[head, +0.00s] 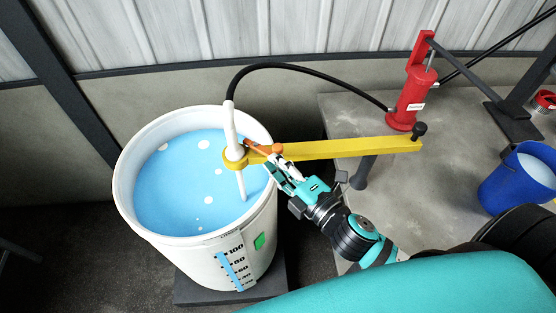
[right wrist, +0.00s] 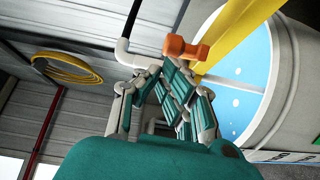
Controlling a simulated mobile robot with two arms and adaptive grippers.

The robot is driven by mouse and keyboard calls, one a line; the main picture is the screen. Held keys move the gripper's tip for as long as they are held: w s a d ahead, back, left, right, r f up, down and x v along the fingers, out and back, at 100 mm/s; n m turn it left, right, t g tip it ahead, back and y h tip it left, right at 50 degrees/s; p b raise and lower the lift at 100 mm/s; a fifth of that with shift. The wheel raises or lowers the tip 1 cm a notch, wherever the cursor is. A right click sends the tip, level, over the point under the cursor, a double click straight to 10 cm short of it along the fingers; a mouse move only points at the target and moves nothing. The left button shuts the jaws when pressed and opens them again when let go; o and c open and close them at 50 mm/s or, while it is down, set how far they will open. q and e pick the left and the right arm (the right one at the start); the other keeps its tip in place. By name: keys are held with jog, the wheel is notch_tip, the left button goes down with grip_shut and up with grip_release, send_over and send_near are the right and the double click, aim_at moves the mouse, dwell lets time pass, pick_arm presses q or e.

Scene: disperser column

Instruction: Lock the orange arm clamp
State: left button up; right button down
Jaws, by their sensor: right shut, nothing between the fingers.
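The orange arm clamp (head: 264,148) sits on the yellow arm (head: 350,149), close to the ring around the white tube (head: 230,122). In the right wrist view the clamp (right wrist: 187,49) is a small orange handle with a knob, beside the yellow arm (right wrist: 232,38). My right gripper (head: 274,168) is shut and empty, just below the clamp in the head view. In the wrist view its fingertips (right wrist: 172,75) lie just below the clamp; I cannot tell whether they touch it. My left gripper is not in view.
The tube dips into a white barrel (head: 124,190) of blue liquid. A red hand pump (head: 411,92) stands on the grey bench (head: 340,115), joined to the tube by a black hose (head: 300,68). A blue bucket (head: 510,190) stands at the right. A yellow coil (right wrist: 68,69) hangs on the wall.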

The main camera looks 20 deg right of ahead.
aim_at(281, 151)
jog(key=shift+w+d+n+g+y, duration=0.1)
jog(key=shift+d+n+g+y, duration=0.1)
jog(key=shift+d+n+y, duration=0.25)
jog(key=shift+w+d+n+g+y, duration=0.1)
jog(key=shift+n+g+y, duration=0.15)
jog(key=shift+y, duration=0.3)
jog(key=d+n+g+y, duration=0.1)
jog(key=y, duration=0.1)
jog(key=w+d+n+g+y, duration=0.1)
jog(key=n+g+y, duration=0.1)
jog(key=shift+d+f, duration=0.1)
jog(key=shift+d, duration=0.15)
jog(key=shift+w+d+n+g+y+b, duration=0.75)
jog(key=shift+w+d+n+y, duration=0.15)
jog(key=shift+d+n+y, duration=0.1)
jog(key=shift+w, duration=0.1)
dwell(1.4)
